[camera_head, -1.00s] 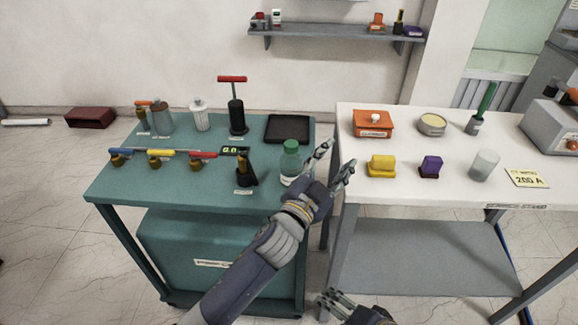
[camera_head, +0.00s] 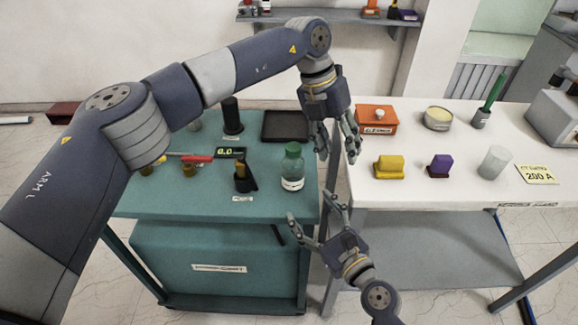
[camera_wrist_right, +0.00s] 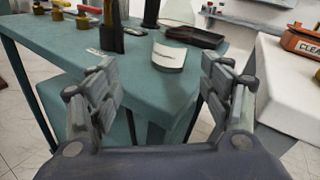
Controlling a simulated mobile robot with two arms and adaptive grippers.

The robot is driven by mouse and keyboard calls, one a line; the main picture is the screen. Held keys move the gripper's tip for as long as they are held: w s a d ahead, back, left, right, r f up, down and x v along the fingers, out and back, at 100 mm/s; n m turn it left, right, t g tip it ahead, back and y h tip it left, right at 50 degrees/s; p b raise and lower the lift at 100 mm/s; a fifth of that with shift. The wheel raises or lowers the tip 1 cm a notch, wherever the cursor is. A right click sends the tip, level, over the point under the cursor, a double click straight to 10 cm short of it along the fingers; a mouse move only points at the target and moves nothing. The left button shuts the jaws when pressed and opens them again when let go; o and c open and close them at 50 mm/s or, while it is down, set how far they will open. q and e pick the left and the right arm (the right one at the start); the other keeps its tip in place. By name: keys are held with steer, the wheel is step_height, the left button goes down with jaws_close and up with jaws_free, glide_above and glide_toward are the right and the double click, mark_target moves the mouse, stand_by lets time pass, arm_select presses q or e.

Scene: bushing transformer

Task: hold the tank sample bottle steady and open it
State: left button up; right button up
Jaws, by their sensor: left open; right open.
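The sample bottle (camera_head: 292,168) has a green cap and a white label. It stands upright near the right front of the green cart top, and its label shows between my right fingers in the right wrist view (camera_wrist_right: 168,57). My left gripper (camera_head: 338,154) is open and empty, pointing down just right of the bottle, above the gap between the tables. My right gripper (camera_head: 315,219) is open and empty, below and in front of the bottle; its spread fingers also show in the right wrist view (camera_wrist_right: 156,82). Neither gripper appears to touch the bottle.
The green cart (camera_head: 150,207) also holds a black tray (camera_head: 286,127), a dark holder (camera_head: 244,178) and a small meter (camera_head: 230,152). The white table (camera_head: 420,195) to the right bears an orange box (camera_head: 376,119) and yellow and purple blocks. My left arm hides the cart's left part.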

mark_target(298, 179)
arm_select(q)
steer(key=w+a+r+y, duration=0.1)
steer(key=a, duration=0.2)
steer(key=w+a+r+y, duration=0.1)
steer(key=a+r, duration=0.1)
steer(key=a, duration=0.1)
steer(key=w+a+r+n+t+y, duration=0.1)
steer(key=w+a+r, duration=0.1)
steer(key=a, duration=0.1)
steer(key=shift+w+y, duration=0.1)
steer(key=shift+y, duration=0.2)
arm_select(e)
steer(key=w+r+m+t, duration=0.1)
steer(key=w+m, duration=0.1)
steer(key=shift+r+m, duration=0.15)
steer(key=shift+m, duration=0.25)
arm_select(q)
steer(key=shift+a+r, duration=0.15)
steer(key=shift+a, duration=0.15)
arm_select(e)
steer(key=shift+w, duration=0.15)
arm_select(q)
steer(key=shift+d, duration=0.1)
arm_select(e)
steer(key=x, duration=1)
steer(key=shift+w, duration=0.3)
